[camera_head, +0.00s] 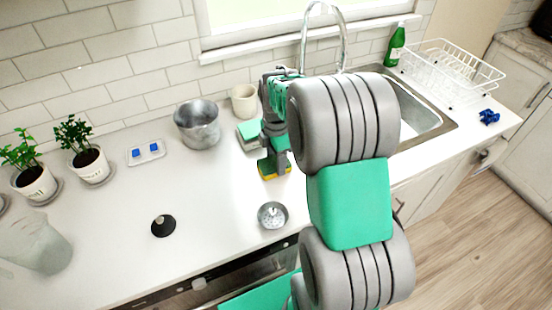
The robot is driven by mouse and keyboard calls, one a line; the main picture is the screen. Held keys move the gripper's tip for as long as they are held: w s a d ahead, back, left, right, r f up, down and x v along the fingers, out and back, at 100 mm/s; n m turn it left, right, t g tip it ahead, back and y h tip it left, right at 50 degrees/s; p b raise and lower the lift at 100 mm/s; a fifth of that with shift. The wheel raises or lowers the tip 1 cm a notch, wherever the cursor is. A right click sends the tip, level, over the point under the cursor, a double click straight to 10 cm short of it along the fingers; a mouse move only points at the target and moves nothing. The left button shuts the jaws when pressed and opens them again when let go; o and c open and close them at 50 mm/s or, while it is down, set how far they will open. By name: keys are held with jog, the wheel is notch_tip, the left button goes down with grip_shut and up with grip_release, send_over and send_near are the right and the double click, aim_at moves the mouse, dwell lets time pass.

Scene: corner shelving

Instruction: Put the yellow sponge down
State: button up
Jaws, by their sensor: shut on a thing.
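The yellow sponge (267,169) is low at my gripper's end, over the white counter left of the sink. My gripper (274,160) points down and is shut on the sponge. Only the sponge's lower part shows, yellow with a darker greenish tone around it. I cannot tell whether it touches the counter or hangs just above it. My grey and green arm hides part of the counter and sink to the right.
A metal pot (197,125), a cream cup (244,101) and a green-and-white block (248,135) stand behind and left. A metal strainer (272,215) and a black stopper (163,226) lie in front. The sink (425,118) is right. Counter between stopper and pot is clear.

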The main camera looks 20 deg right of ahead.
aim_at(275, 164)
jog(key=shift+f, duration=0.2)
jog(key=o, duration=1.2)
jog(key=shift+r, duration=0.1)
notch_tip(275, 164, up, 13)
jog(key=b, duration=0.2)
jog(key=s+a+m+t, duration=0.1)
jog(key=s+a+m, duration=0.2)
jog(key=m, duration=0.3)
jog(key=s+a+f+m+t, duration=0.1)
jog(key=s+a+m, duration=0.3)
jog(key=s+m, duration=0.2)
jog(key=s+a+f+m+t, duration=0.1)
jog(key=s+a+m+t, duration=0.1)
jog(key=s+m, duration=0.3)
jog(key=shift+a+f+m+p, duration=0.3)
jog(key=shift+a+m, duration=0.1)
jog(key=shift+a, duration=0.3)
